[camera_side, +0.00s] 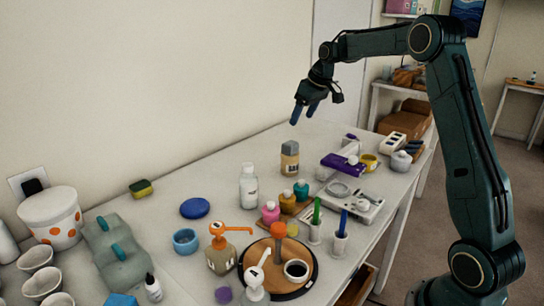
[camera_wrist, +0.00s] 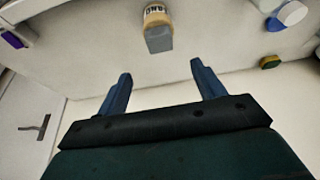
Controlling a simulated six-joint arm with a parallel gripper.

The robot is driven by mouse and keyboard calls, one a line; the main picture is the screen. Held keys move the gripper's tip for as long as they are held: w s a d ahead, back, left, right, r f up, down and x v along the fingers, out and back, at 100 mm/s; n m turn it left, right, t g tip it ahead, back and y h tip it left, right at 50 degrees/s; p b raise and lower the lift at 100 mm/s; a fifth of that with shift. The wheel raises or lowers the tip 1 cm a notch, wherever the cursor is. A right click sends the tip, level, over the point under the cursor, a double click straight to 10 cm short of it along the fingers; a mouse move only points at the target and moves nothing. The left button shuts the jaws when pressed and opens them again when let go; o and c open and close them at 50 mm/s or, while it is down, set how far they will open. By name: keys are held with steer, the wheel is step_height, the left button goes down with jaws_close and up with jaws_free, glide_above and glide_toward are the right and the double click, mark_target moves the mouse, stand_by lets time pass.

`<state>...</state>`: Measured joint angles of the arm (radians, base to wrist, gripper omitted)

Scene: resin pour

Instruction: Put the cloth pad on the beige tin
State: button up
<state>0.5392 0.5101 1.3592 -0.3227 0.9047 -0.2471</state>
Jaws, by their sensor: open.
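The beige tin (camera_side: 289,166) stands upright on the table behind the white bottle. A grey block (camera_side: 289,148), which looks like the cloth pad, sits on top of the tin. In the wrist view the tin (camera_wrist: 156,14) carries dark lettering, and the grey block (camera_wrist: 159,40) covers part of it. My gripper (camera_side: 302,118) is open and empty, above the tin and apart from it. In the wrist view its two fingers (camera_wrist: 161,69) are spread wide, with the grey block beyond their tips.
A white bottle (camera_side: 249,186) and small coloured bottles (camera_side: 287,203) stand in front of the tin. A purple item (camera_side: 342,163) and a white scale (camera_side: 355,201) lie to its right. The table left of the tin is clear.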

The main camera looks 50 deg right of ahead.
steer(key=shift+a, duration=0.1)
stand_by(0.3)
steer(key=s+a+r, duration=0.4)
steer(key=s+a, duration=0.3)
steer(key=a, duration=0.1)
steer(key=s+a+r, duration=0.4)
steer(key=s+a, duration=0.4)
steer(key=a, duration=0.1)
steer(key=s+a+f, duration=0.2)
steer(key=s+a, duration=0.1)
steer(key=s, duration=0.6)
steer(key=s+a+f+t, duration=0.1)
steer(key=s+a+f, duration=0.2)
steer(key=s, duration=0.7)
steer(key=shift+s+a+f, duration=0.15)
steer(key=shift+s+a, duration=0.15)
steer(key=shift+a, duration=0.35)
